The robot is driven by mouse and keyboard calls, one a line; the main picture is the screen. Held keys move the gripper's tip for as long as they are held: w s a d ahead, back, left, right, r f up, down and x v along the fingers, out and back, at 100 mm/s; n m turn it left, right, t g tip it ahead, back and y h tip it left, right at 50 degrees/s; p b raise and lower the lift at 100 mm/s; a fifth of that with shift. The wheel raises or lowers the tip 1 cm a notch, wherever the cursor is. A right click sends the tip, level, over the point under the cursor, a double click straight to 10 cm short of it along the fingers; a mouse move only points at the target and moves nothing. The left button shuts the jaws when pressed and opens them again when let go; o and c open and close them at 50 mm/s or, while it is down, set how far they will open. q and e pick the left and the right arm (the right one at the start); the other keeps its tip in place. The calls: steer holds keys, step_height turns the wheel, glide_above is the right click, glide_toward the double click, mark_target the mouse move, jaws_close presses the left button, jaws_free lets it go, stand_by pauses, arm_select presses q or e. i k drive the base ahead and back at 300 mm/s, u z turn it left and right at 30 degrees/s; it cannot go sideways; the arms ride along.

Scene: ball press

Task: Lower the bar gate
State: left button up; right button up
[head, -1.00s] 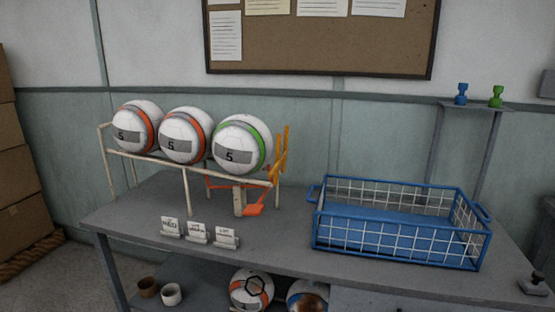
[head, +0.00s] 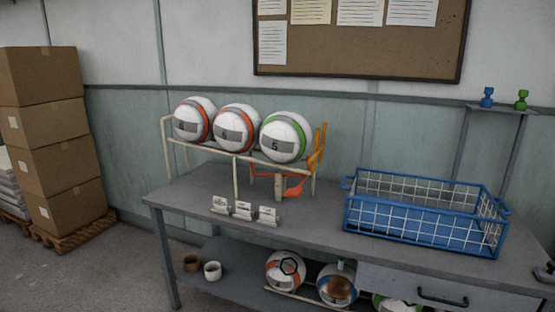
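Three white balls with grey "5" panels sit in a row on a cream rail rack (head: 236,171) on the grey table. The left ball (head: 190,122) and the middle ball (head: 234,132) have orange bands. The right ball (head: 284,143) has a green band. A yellow-orange bar gate (head: 318,146) stands upright at the rack's right end, just beyond the green-banded ball. An orange-red lever (head: 293,191) sits low under that end, by a short cream post. Neither of my grippers is in view.
A blue wire basket (head: 425,235) stands on the table's right side. Small cards (head: 242,210) stand in front of the rack. The table (head: 318,226) is clear between rack and basket. Balls and cups (head: 212,271) sit on the lower shelf. Boxes (head: 60,155) are stacked at left.

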mark_target(313, 160)
steer(key=u, duration=0.6)
steer(key=i, duration=1)
steer(key=u, duration=0.1)
